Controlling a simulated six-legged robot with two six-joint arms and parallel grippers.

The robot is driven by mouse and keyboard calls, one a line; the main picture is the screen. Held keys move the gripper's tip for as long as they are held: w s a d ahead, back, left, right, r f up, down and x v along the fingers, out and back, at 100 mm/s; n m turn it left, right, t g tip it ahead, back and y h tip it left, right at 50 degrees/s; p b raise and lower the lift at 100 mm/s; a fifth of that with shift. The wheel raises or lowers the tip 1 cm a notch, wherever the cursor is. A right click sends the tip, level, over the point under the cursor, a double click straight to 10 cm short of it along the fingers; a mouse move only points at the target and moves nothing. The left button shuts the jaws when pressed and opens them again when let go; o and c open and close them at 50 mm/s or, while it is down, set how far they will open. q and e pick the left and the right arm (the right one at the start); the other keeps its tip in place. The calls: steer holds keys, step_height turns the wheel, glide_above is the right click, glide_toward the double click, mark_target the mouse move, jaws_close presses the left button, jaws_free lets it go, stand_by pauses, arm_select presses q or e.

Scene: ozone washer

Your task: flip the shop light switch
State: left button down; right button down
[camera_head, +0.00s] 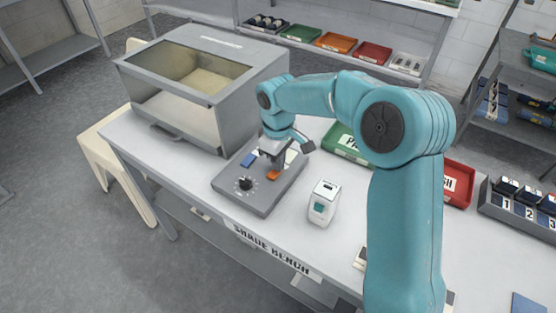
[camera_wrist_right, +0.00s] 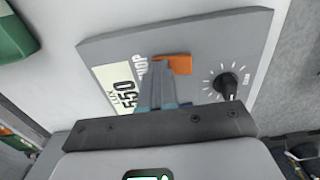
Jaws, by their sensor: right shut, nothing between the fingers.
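A grey control panel (camera_head: 266,196) lies on the bench, and its face fills much of the right wrist view (camera_wrist_right: 215,42). An orange switch (camera_head: 273,175) sits on it; in the right wrist view the switch (camera_wrist_right: 180,63) is beside the letters "SHOP". My right gripper (camera_head: 274,161) is over the panel, with its fingers (camera_wrist_right: 158,68) shut and empty, close beside the orange switch. I cannot tell whether they touch it. A blue switch (camera_head: 248,160) and a black dial (camera_head: 244,184) are also on the panel. My left gripper is not in view.
A grey box with a window (camera_head: 225,115) stands on the bench behind and left of the panel. A white device with a green button (camera_head: 324,202) stands to its right. Green (camera_head: 342,142) and red (camera_head: 460,183) trays lie further right, partly behind my arm.

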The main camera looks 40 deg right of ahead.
mark_target(274, 173)
steer(key=shift+a, duration=0.15)
steer(key=shift+s+a+r, duration=0.2)
steer(key=shift+s+a, duration=0.1)
steer(key=shift+a, duration=0.3)
steer(key=shift+d, duration=0.1)
steer(key=r+p, duration=0.2)
steer(key=r, duration=0.1)
steer(key=r+p, duration=0.1)
steer(key=shift+a+r+p, duration=0.15)
steer(key=shift+a+p, duration=0.1)
steer(key=shift+p, duration=0.15)
step_height(274, 173, up, 10)
steer(key=a, duration=0.1)
steer(key=shift+s+a+f, duration=0.15)
steer(key=shift+s+f, duration=0.1)
steer(key=shift+s, duration=0.1)
steer(key=shift+f, duration=0.1)
